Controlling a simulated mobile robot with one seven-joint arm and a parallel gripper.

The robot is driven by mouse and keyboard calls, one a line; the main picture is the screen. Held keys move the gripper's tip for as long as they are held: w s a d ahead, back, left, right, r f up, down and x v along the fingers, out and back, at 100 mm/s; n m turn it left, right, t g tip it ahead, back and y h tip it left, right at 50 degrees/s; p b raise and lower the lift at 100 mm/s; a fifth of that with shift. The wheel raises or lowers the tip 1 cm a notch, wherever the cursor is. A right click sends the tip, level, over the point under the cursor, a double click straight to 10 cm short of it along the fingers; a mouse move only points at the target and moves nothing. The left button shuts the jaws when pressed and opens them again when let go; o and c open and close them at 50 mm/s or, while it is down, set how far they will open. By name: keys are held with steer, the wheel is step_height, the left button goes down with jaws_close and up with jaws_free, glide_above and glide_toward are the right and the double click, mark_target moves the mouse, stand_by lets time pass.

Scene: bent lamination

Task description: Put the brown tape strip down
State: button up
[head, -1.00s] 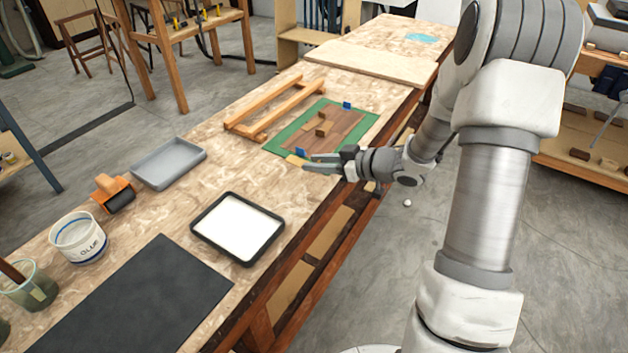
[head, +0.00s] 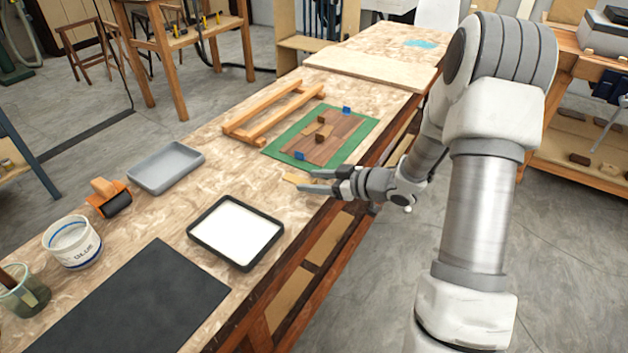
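The brown tape strip (head: 297,179) shows as a small tan piece at the tips of my gripper (head: 312,181). The gripper's fingers are on either side of it and appear to hold it. My gripper reaches in from the right, near the front edge of the workbench (head: 275,190), just nearer than the green mat (head: 350,155). Small gaps between the strip and the bench or fingers are too small to tell.
Wood strips, small dark blocks and blue pieces (head: 299,155) lie on the green mat. A wooden frame (head: 275,112) lies behind it. A black-rimmed white tray (head: 236,231), grey tray (head: 166,167), roller (head: 110,197), glue tub (head: 73,242) and dark mat (head: 130,300) stand left.

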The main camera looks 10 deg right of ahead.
steer(key=shift+r, duration=0.2)
steer(key=shift+s+d+r, duration=0.15)
steer(key=shift+s+d, duration=0.05)
steer(key=shift+d, duration=0.05)
steer(key=p+v, duration=0.2)
steer(key=v, duration=0.9)
steer(key=shift+p, duration=0.4)
steer(key=shift+s+d, duration=0.1)
steer(key=shift+s, duration=0.05)
